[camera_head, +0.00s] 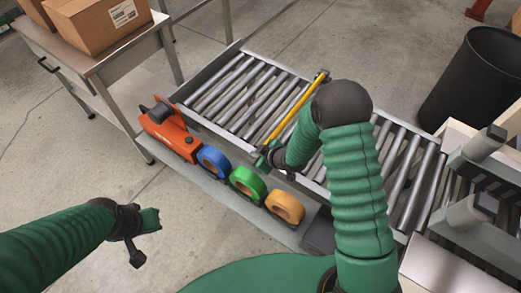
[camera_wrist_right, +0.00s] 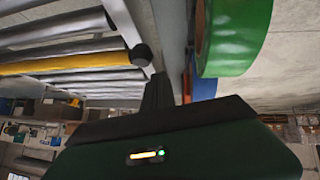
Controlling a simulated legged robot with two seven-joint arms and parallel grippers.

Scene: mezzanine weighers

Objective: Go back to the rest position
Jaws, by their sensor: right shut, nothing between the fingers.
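My right arm reaches over the roller conveyor (camera_head: 236,92) from the lower right in the head view. Its gripper (camera_head: 266,158) is shut and empty, low at the conveyor's near rail, close above the green tape roll (camera_head: 247,182). In the right wrist view the dark fingers (camera_wrist_right: 160,92) are together, between the rollers and the green roll (camera_wrist_right: 232,35). My left gripper (camera_head: 144,232) is at the lower left over bare floor, away from everything; I cannot tell whether it is open.
A shelf along the conveyor holds an orange tape dispenser (camera_head: 169,127), a blue roll (camera_head: 213,160) and an orange-yellow roll (camera_head: 285,207). A yellow bar (camera_head: 294,108) crosses the rollers beside my right forearm. A cart (camera_head: 100,62) with boxes stands upper left, a black bin (camera_head: 474,82) upper right.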

